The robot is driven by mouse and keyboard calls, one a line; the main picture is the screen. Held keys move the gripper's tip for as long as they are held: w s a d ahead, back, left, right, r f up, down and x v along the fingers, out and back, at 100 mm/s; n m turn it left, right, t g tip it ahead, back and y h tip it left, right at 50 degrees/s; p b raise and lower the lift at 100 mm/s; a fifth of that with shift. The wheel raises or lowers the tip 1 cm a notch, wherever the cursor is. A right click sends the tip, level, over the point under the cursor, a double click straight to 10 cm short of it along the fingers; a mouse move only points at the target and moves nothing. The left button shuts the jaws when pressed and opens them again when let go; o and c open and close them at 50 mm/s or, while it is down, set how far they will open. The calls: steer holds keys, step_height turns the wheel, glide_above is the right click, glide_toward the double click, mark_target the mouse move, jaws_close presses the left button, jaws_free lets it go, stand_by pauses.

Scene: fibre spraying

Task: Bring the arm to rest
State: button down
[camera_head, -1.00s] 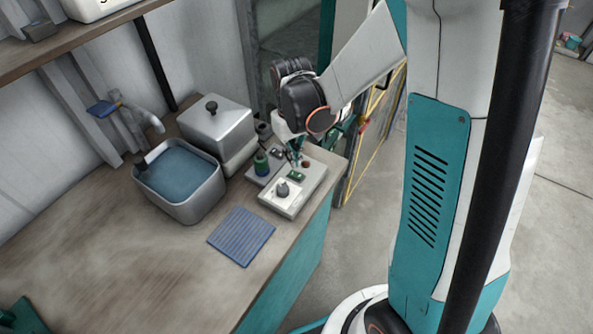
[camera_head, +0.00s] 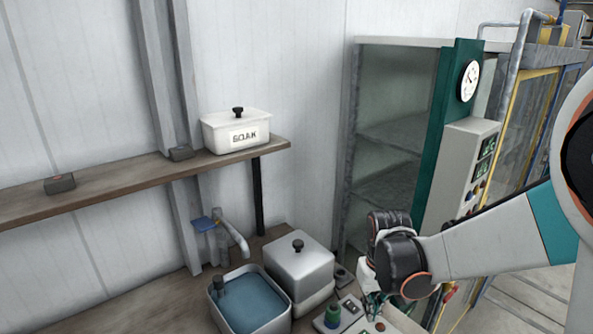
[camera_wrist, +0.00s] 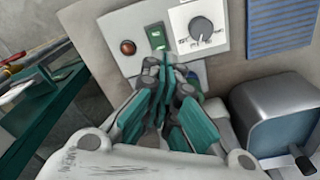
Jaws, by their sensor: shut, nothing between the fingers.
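My gripper (camera_wrist: 166,66) is shut and empty in the wrist view, its teal fingers together. It points down at a grey control panel (camera_wrist: 222,62) with a dial (camera_wrist: 201,28), a green switch (camera_wrist: 156,37) and a red-brown round button (camera_wrist: 128,47). Whether the fingertips touch the panel I cannot tell. In the head view my gripper (camera_head: 375,302) hangs low over the bench, beside the panel, and is partly hidden by my wrist.
A basin of blue water (camera_head: 254,303) and a lidded metal box (camera_head: 300,264) stand left of my gripper. A shelf (camera_head: 120,190) holds a white SOAK box (camera_head: 237,132). An open cabinet (camera_head: 389,133) and a control box (camera_head: 465,170) stand behind my arm.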

steer(key=s+r+m+t+b, duration=0.1)
steer(key=s+r+t+b, duration=0.3)
steer(key=s+r, duration=0.6)
steer(key=s+t, duration=0.2)
steer(key=s, duration=0.2)
steer(key=shift+s+r+t, duration=0.25)
steer(key=shift+s+t, duration=0.05)
steer(key=shift+t, duration=0.1)
stand_by(1.4)
